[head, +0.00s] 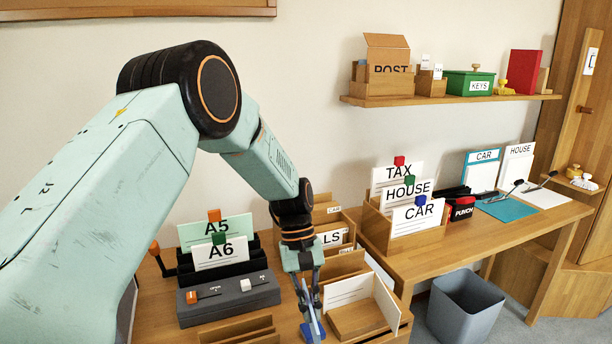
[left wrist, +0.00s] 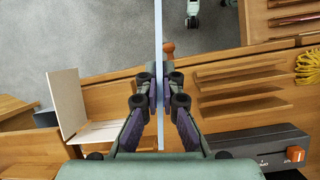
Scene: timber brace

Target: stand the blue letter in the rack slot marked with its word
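My left gripper (head: 312,308) points down over the front of the desk and is shut on the blue letter (head: 314,331). Only a small blue part of the letter shows in the head view. In the left wrist view the letter (left wrist: 159,60) is a thin pale upright strip, seen edge-on between the fingers (left wrist: 159,100); its word cannot be read. Behind the gripper is a wooden rack with word cards; one card (head: 333,238) ends in "LS" and a farther one (head: 334,210) reads "CAR". The arm hides part of this rack. My right gripper is not in view.
A wooden holder (head: 405,240) has TAX, HOUSE and CAR cards. A dark box (head: 228,300) and A5/A6 cards (head: 219,251) are left. A bin (head: 466,305) stands on the floor.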

